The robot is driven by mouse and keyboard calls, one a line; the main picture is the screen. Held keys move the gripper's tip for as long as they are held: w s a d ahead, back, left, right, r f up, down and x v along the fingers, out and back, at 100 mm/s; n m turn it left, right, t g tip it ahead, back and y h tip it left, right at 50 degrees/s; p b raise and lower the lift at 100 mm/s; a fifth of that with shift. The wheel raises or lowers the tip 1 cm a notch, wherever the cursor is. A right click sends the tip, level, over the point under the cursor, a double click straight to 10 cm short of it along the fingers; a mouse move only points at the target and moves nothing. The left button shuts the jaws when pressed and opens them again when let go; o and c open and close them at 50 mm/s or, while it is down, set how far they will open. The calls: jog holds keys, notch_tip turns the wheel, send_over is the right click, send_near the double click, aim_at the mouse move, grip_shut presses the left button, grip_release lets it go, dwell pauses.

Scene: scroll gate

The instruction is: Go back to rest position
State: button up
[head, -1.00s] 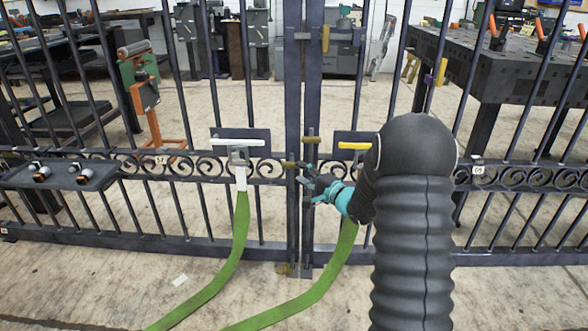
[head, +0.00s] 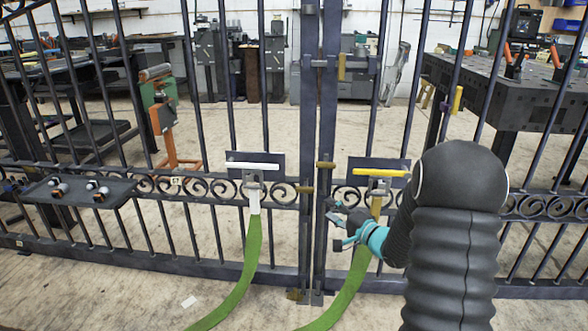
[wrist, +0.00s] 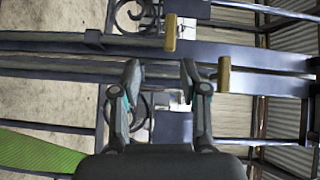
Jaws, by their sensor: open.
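My gripper (head: 338,226) is in front of the scroll gate (head: 310,110), near the middle posts and just below and left of the yellow-handled latch (head: 378,173). In the wrist view my gripper (wrist: 160,80) is open, with its two fingers apart and nothing between them. The gate's dark posts run across the picture behind the fingers. A brass-coloured handle (wrist: 223,74) shows just right of the right finger, and a second one (wrist: 170,32) shows above. My arm hides part of the gate's right side.
A white-handled latch (head: 252,166) is on the left leaf. Green straps (head: 250,262) hang from both latches to the floor. A small dark shelf (head: 65,192) with several small items is on the left. Dark workbenches stand behind the gate.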

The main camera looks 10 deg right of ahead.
jog(key=s+d+f+n+g+h, duration=0.2)
jog(key=d+f+n+g+h, duration=0.1)
jog(key=d+f+h, duration=0.6)
jog(key=s+d+n+g+h, duration=0.2)
jog(key=s+g, duration=0.3)
jog(key=s, duration=0.4)
jog(key=s+a+r+n+p, duration=0.1)
jog(key=s+a+r+n, duration=0.1)
jog(key=s+a+r, duration=0.4)
jog(key=s+a+r+n+g+y+p, duration=0.1)
jog(key=s+a+r, duration=0.5)
jog(key=s, duration=0.6)
jog(key=s+a+r+n+y+p, duration=0.1)
jog(key=s+a+r+n+p, duration=0.1)
jog(key=s+a+r, duration=0.4)
jog(key=s+r, duration=0.3)
jog(key=r, duration=0.1)
jog(key=shift+s+n+g, duration=0.2)
jog(key=shift+n+g, duration=0.2)
